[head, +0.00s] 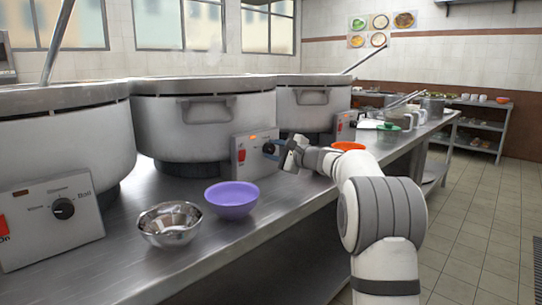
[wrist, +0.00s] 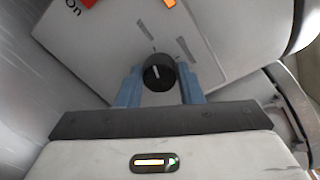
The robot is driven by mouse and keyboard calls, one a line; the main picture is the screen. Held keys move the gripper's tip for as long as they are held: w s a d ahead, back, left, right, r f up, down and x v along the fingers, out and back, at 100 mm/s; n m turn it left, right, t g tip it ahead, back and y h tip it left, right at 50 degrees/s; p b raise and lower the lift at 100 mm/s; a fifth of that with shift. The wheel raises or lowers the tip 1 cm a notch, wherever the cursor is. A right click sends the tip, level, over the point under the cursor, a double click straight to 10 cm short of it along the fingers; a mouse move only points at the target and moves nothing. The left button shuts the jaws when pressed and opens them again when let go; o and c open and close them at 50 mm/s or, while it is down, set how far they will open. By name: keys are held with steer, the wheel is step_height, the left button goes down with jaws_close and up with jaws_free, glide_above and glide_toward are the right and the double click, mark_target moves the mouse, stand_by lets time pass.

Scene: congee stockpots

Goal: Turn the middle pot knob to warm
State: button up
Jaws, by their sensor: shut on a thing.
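The middle pot (head: 205,122) is a large steel stockpot on the counter. Its control box (head: 254,156) has a red switch, a lit orange light and a black knob (head: 268,147). My gripper (head: 279,149) is at the front of this box. In the wrist view the black knob (wrist: 157,68) sits between the two blue fingers of my gripper (wrist: 160,84), which are shut on its sides. The knob's white pointer line points roughly up in that view, near the printed marks. The marks' words are too blurred to read.
A purple bowl (head: 231,199) and a steel bowl (head: 171,223) stand on the counter (head: 125,262) at front. The left pot's control box (head: 50,221) is at far left. An orange bowl (head: 348,146) lies behind my arm. The floor at right is clear.

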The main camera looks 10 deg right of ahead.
steer(key=shift+a+f, duration=0.1)
steer(key=shift+f, duration=0.15)
steer(key=o, duration=0.9)
steer(key=shift+s+r, duration=0.1)
steer(key=shift+r, duration=0.05)
steer(key=shift+o, duration=0.3)
steer(key=shift+r, duration=0.1)
steer(key=p+v, duration=0.1)
steer(key=v, duration=0.6)
steer(key=shift+s+d, duration=0.3)
